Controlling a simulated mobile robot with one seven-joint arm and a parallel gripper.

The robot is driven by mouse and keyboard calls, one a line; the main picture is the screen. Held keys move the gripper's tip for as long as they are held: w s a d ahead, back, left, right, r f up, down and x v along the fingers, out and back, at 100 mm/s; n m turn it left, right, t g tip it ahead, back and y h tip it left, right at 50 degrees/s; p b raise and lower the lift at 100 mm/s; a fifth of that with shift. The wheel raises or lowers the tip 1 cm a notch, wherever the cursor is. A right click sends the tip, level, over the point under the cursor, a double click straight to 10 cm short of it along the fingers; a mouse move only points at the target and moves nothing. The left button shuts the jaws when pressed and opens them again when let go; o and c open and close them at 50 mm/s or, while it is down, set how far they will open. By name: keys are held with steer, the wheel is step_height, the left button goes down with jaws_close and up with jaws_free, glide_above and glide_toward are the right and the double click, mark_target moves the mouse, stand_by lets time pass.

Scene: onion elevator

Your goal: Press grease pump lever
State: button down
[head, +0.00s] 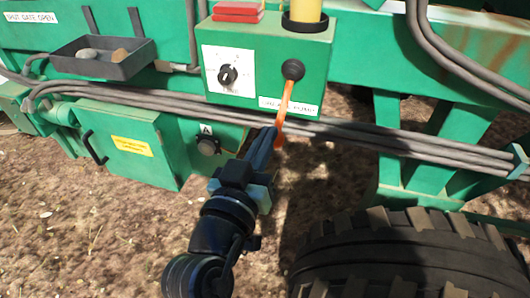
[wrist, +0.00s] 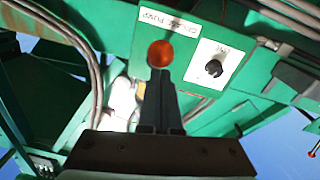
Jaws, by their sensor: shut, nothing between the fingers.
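The grease pump lever (head: 285,108) is an orange rod hanging from a black pivot (head: 293,69) on the right front of a green box (head: 258,45). It slants slightly left toward its lower end. My gripper (head: 271,133) is shut and empty, with its fingertips close to the lever's lower part, just left of it. In the wrist view, the lever's round orange end (wrist: 160,53) shows directly beyond the shut fingertips (wrist: 160,75). I cannot tell whether they touch. The rest of the lever is hidden there. A white label (head: 288,105) sits below the pivot.
A dial (head: 228,75) on a white plate is left of the lever. Grey hoses (head: 380,140) run across below the box. A green cabinet (head: 130,145) and dark tray (head: 102,60) are at left. A large tyre (head: 400,260) stands at lower right.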

steer(key=shift+w+f+b, duration=0.15)
steer(key=shift+f+b, duration=0.7)
steer(key=shift+b, duration=0.25)
steer(key=shift+d+t+b, duration=0.1)
steer(key=shift+t+b, duration=0.2)
steer(key=shift+b, duration=0.05)
